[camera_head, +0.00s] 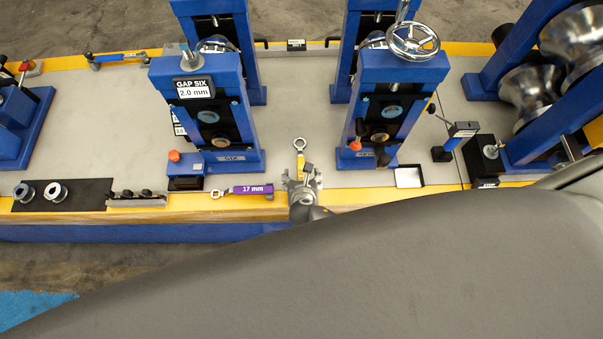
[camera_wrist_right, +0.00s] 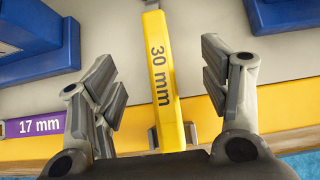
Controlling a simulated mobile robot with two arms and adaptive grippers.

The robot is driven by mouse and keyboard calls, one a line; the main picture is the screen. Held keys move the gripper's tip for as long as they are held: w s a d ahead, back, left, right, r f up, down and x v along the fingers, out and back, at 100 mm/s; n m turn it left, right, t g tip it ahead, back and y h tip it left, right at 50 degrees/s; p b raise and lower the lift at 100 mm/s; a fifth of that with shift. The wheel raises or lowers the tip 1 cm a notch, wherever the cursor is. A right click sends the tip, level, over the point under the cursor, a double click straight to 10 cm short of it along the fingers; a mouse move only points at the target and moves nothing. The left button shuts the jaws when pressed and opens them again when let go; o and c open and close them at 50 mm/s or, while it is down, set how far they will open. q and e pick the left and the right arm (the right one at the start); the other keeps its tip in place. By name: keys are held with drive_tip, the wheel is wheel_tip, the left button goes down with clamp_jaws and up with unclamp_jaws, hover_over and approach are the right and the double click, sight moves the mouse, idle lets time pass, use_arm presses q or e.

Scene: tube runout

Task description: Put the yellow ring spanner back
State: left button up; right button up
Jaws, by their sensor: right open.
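The yellow ring spanner (camera_head: 300,163), marked 30 mm, is at the front edge of the grey bench top, with its ring end pointing away from me. Its handle (camera_wrist_right: 160,65) fills the middle of the right wrist view; its ring is cut off at the top there. My right gripper (camera_head: 303,178) is open over the near part of the handle. In the right wrist view its fingers (camera_wrist_right: 168,85) stand on either side of the handle, with a gap on both sides. The handle's near end is partly hidden by the gripper. My left gripper is not in view.
A purple 17 mm spanner (camera_head: 243,190) lies left of my right gripper on the yellow edge. Blue stands marked SIX (camera_head: 210,105) and another with a handwheel (camera_head: 398,90) rise behind on both sides. A small open tray (camera_head: 409,177) is at right.

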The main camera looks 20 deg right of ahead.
drive_tip(key=shift+p+v, duration=0.9)
drive_tip(key=shift+v, duration=0.2)
drive_tip(key=v, duration=1.2)
drive_tip(key=shift+s, duration=0.15)
